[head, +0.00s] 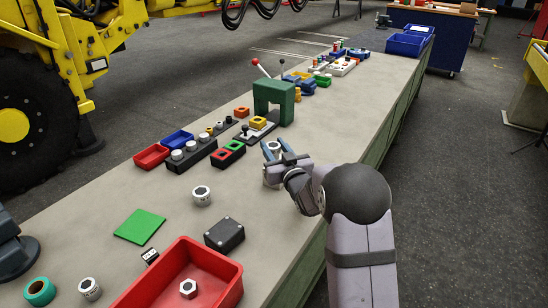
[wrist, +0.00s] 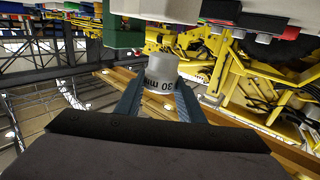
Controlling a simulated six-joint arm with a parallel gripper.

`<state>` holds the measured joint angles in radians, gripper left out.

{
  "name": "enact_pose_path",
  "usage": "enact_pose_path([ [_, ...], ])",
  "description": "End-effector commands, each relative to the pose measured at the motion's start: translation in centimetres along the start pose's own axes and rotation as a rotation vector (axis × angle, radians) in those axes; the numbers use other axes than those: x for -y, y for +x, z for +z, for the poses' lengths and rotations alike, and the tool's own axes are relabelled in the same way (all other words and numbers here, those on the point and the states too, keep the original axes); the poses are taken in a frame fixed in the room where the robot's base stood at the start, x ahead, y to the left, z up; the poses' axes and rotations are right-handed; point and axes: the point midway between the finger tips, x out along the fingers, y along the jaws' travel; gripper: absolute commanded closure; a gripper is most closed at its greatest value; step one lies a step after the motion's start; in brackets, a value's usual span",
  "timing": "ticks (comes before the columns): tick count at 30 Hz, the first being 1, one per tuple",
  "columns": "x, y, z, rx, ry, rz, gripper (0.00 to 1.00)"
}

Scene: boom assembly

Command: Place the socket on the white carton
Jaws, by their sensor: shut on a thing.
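My gripper (head: 272,148) is over the bench's right side and is shut on a grey metal socket (head: 274,147). In the wrist view, the socket (wrist: 161,72) sits between the two blue fingers (wrist: 158,100), with "30 mm" lettering upside down on its side. No other white carton is clear. A pale surface (wrist: 157,9) lies close beyond the socket in the wrist view.
A red tray (head: 230,272) with a loose socket (head: 187,288) and a dark grey box (head: 224,234) stand in front. Another socket (head: 202,195) stands near a green square (head: 140,226). A green arch (head: 274,98) stands behind my gripper. The bench's right edge is close.

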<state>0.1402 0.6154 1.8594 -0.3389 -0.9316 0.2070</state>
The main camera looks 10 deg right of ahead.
Motion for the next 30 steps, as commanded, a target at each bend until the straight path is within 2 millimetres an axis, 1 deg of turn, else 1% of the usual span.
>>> enact_pose_path([
  [5,0.0,0.0,0.2,-0.003,0.000,0.000,0.92],
  [8,0.0,0.0,1.1,0.000,0.002,0.000,0.92],
  [12,0.0,0.0,2.8,0.001,0.001,0.000,0.92],
  [15,0.0,0.0,3.5,-0.002,0.000,0.000,0.92],
  [29,0.0,0.0,4.2,-0.003,0.000,0.000,0.92],
  [30,0.0,0.0,4.2,-0.001,0.000,0.000,0.58],
])
